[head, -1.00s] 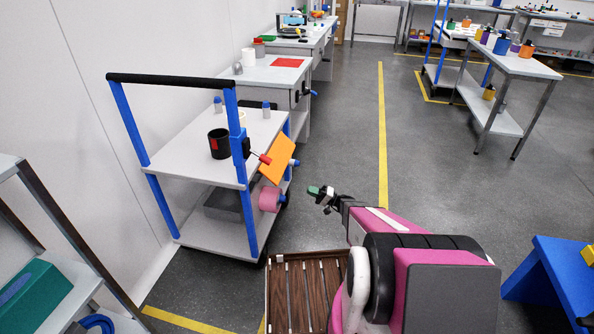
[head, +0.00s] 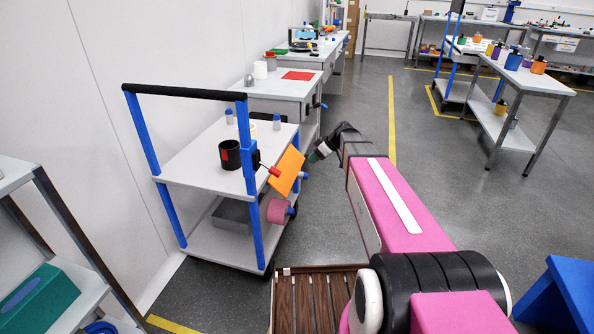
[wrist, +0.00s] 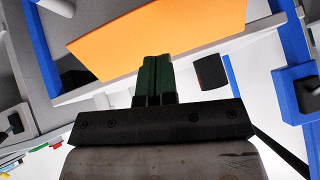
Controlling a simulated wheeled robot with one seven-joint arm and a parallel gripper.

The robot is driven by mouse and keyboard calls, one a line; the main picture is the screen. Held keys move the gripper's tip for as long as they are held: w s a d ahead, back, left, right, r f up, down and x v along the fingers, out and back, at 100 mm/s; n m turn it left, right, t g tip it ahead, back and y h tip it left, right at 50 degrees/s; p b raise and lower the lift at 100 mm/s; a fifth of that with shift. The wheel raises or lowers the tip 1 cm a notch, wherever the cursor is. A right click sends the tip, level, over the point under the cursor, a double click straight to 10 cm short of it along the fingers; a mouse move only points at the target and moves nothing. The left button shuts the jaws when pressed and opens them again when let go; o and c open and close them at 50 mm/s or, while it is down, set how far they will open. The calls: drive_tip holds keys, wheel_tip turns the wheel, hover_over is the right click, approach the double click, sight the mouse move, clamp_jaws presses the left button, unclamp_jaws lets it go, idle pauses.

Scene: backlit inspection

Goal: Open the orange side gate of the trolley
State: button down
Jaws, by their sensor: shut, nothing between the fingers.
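The trolley (head: 205,160) with blue posts and a black handlebar stands left of centre in the head view. Its orange side gate (head: 287,171) hangs tilted outward on the right side, with a red-knobbed lever (head: 274,171) at its near end. My gripper (head: 316,155) is just right of the gate's upper part, its green fingers together and empty. In the wrist view the orange gate (wrist: 165,38) spans the top, and the shut green fingertips (wrist: 154,75) reach its lower edge. I cannot tell whether they touch it.
A black mug (head: 230,155) and small bottles stand on the trolley's top shelf. A pink roll (head: 278,211) sticks out below the gate. A slatted brown platform (head: 312,300) lies in front. Open floor (head: 440,190) lies to the right; a bench (head: 300,84) stands behind.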

sight(294, 173)
drive_tip(key=a+f, duration=0.2)
drive_tip(key=w+a+f+n+h, duration=0.1)
drive_tip(key=a+f, duration=0.1)
drive_tip(key=w+a+f+t+h, duration=0.1)
drive_tip(key=a+f, duration=0.2)
drive_tip(key=shift+w+f+n, duration=0.1)
drive_tip(key=shift+w+n, duration=0.1)
drive_tip(key=shift+n, duration=0.1)
idle(0.5)
drive_tip(key=shift+w+a+f+t+y, duration=0.1)
drive_tip(key=shift+a+f+t+y, duration=0.1)
drive_tip(key=shift+f+y, duration=0.35)
drive_tip(key=shift+w+a+f+t+y, duration=0.1)
drive_tip(key=shift+a+f+t+y, duration=0.1)
drive_tip(key=shift+f+y, duration=0.35)
drive_tip(key=shift+x, duration=0.9)
